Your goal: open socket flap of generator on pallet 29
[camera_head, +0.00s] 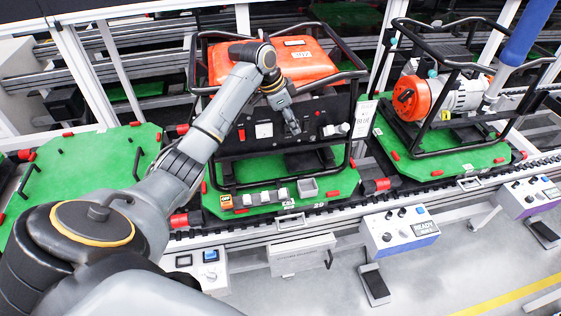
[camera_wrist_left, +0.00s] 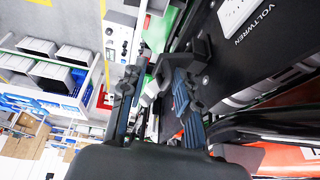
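Light grey socket parts (camera_head: 336,130) sit at the panel's right; I cannot tell if a flap there is open. My left gripper (camera_head: 292,127) is in front of the panel, just left of these parts. In the left wrist view its fingers (camera_wrist_left: 154,90) are apart, beside the dark panel marked VOLTWREN (camera_wrist_left: 245,45). Contact with the flap is unclear. My right gripper is out of view.
Another generator (camera_head: 452,93) stands on the right pallet; the left pallet (camera_head: 70,165) is mostly bare. Control boxes (camera_head: 400,229) line the conveyor front.

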